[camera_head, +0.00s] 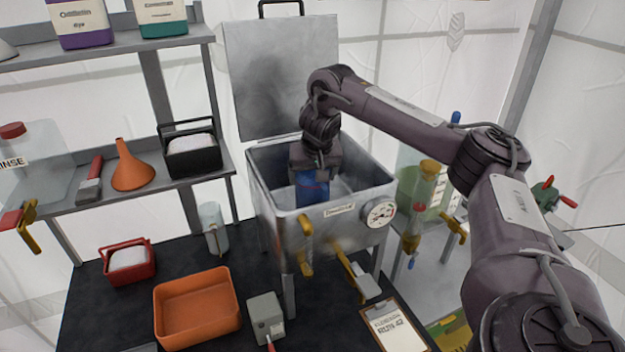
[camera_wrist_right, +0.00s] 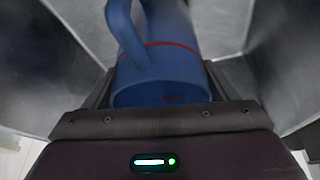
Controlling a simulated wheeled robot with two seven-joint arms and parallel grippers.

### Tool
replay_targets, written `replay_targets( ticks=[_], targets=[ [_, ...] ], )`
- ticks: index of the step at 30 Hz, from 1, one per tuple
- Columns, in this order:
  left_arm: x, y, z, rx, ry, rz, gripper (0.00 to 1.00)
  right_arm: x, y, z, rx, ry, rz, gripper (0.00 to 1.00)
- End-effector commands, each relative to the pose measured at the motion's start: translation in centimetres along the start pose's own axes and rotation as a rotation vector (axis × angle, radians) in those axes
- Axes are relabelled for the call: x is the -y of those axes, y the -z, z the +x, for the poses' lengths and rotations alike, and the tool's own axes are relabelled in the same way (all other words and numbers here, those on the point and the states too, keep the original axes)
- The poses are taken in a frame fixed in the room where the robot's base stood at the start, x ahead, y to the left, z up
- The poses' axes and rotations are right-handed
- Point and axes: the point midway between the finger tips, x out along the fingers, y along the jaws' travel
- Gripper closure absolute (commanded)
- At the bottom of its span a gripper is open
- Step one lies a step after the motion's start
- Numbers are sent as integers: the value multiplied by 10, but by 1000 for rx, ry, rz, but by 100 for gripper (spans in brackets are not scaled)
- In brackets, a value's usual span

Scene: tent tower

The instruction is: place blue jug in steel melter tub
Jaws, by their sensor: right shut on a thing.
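The steel melter tub (camera_head: 279,190) stands in the middle of the head view, its lid (camera_head: 278,75) raised at the back. My right gripper (camera_head: 314,175) points down into the tub's opening and is shut on the blue jug (camera_head: 312,190). Most of the jug is hidden behind the gripper and the tub's front wall. In the right wrist view the blue jug (camera_wrist_right: 160,85) sits between the jaws, with its handle and a red line showing, and grey metal walls around it. I cannot tell whether the jug touches the tub's floor. My left gripper is not in view.
A gauge (camera_head: 380,212) and yellow tap (camera_head: 305,262) project from the tub.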

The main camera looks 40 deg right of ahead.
Motion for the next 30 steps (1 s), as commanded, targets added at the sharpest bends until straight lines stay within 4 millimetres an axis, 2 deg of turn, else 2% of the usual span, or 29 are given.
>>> replay_targets(
  ticks=[9,10,14,23,26,30],
  targets=[
    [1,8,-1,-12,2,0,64,0,0,1,-2,1,0,61],
    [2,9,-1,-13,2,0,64,0,0,1,0,0,-1,18],
    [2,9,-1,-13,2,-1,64,0,0,1,0,0,-1,1],
    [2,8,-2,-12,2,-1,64,0,2,-3,-2,1,0,0],
    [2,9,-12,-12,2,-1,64,0,4,-17,-5,0,-3,0],
    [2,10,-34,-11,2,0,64,0,6,-49,-7,1,-2,0]
  ],
)
